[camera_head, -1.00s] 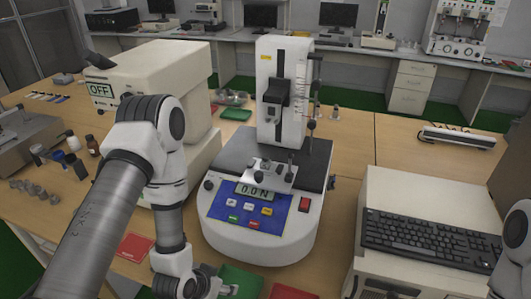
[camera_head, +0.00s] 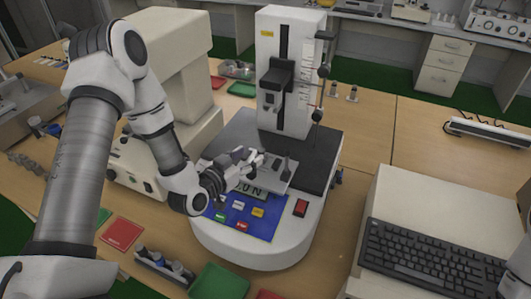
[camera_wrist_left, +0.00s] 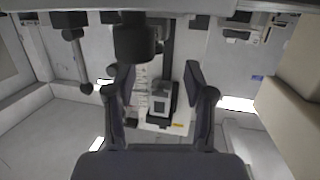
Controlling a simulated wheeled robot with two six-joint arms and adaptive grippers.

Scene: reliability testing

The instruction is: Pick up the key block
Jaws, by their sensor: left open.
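My left gripper (camera_head: 252,162) is open and reaches over the metal fixture plate (camera_head: 279,184) at the front of the force tester (camera_head: 245,249) in the head view. A small upright post (camera_head: 286,169) stands on the plate just right of the fingers. I cannot pick out a key block for certain; the fingers hide part of the plate. In the left wrist view, the two dark fingers of the left gripper (camera_wrist_left: 159,80) stand apart. The tester's grey head (camera_wrist_left: 160,101) shows beyond them, in an upside-down picture. My right gripper is out of view.
The tester's column (camera_head: 298,98) rises behind the plate. A large beige instrument (camera_head: 160,75) stands left of it. A keyboard (camera_head: 432,262) lies on a beige case at right. Red (camera_head: 121,233) and green (camera_head: 218,281) trays lie in front.

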